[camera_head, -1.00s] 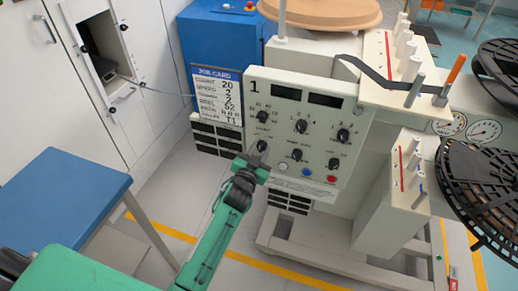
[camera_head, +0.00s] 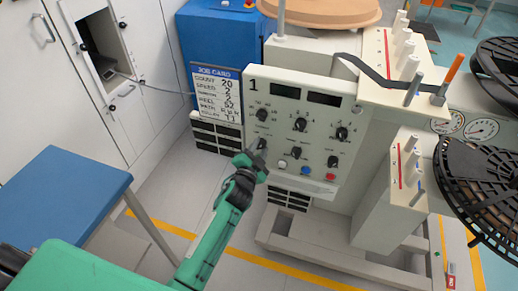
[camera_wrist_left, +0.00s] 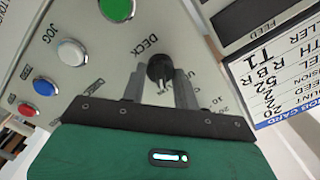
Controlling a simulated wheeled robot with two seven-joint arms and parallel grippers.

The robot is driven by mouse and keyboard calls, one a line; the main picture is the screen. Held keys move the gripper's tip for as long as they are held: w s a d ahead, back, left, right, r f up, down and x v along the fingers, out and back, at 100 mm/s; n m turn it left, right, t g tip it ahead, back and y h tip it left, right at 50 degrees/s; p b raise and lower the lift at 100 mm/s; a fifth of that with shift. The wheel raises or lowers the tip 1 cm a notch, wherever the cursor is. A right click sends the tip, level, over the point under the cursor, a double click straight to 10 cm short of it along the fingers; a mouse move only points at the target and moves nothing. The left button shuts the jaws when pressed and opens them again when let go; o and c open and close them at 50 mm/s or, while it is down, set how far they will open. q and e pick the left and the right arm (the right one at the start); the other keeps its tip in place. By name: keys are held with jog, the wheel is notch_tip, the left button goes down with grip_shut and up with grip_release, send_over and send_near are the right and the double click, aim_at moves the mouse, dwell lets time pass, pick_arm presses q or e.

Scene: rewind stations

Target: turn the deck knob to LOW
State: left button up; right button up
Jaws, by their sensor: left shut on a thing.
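The deck knob (camera_wrist_left: 157,66) is a small dark round knob on the sloping cream panel, below the word DECK in the left wrist view. My left gripper (camera_wrist_left: 160,80) has a finger on each side of it and is shut on it. In the head view my left gripper (camera_head: 257,158) reaches the lower left of the station 1 panel (camera_head: 262,100) and partly covers the knob. The marks around the knob are too small or hidden to tell its setting. My right gripper is not in view.
Other black knobs (camera_head: 300,125) and a row of buttons, with a blue one (camera_head: 305,171), sit close by on the panel. The job card (camera_head: 217,95) hangs at the left. A blue-topped table (camera_head: 65,195) stands at the lower left. A black reel (camera_head: 480,190) is at the right.

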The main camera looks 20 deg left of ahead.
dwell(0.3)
pick_arm(q)
jog(key=o, duration=0.9)
jog(key=shift+c, duration=0.2)
jog(key=shift+o, duration=0.6)
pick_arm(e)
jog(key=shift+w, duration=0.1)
pick_arm(q)
jog(key=s+b, duration=0.1)
jog(key=s, duration=1.2)
jog(key=shift+s+a, duration=0.25)
jog(key=shift+s, duration=0.15)
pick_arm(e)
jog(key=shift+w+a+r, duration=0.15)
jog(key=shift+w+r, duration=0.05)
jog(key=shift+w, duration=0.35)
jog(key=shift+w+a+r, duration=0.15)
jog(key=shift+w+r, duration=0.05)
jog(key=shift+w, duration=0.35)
